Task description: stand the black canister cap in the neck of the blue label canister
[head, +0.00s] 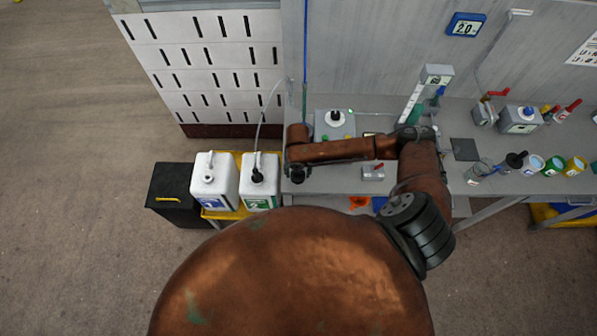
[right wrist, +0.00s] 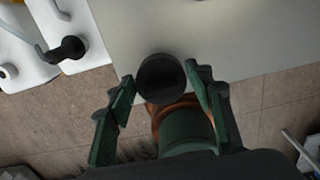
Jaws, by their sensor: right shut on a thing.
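The blue label canister (head: 212,184) is white and stands at the left of the pair, its pale neck upright. My right gripper (head: 298,172) is above the left end of the bench, to the right of both canisters. In the right wrist view its green fingers (right wrist: 161,86) are shut on the round black canister cap (right wrist: 161,78). The cap is apart from the canister, over the pale bench top. In the head view the cap is hard to tell from the dark gripper. My left gripper is not in view.
A green label canister (head: 261,188) with a black fitting and hose stands close beside the blue one, both in a yellow tray (head: 217,214). A black box (head: 172,197) is to the left. The grey bench (head: 376,188) holds several instruments and jars. A slotted white panel (head: 207,62) rises behind.

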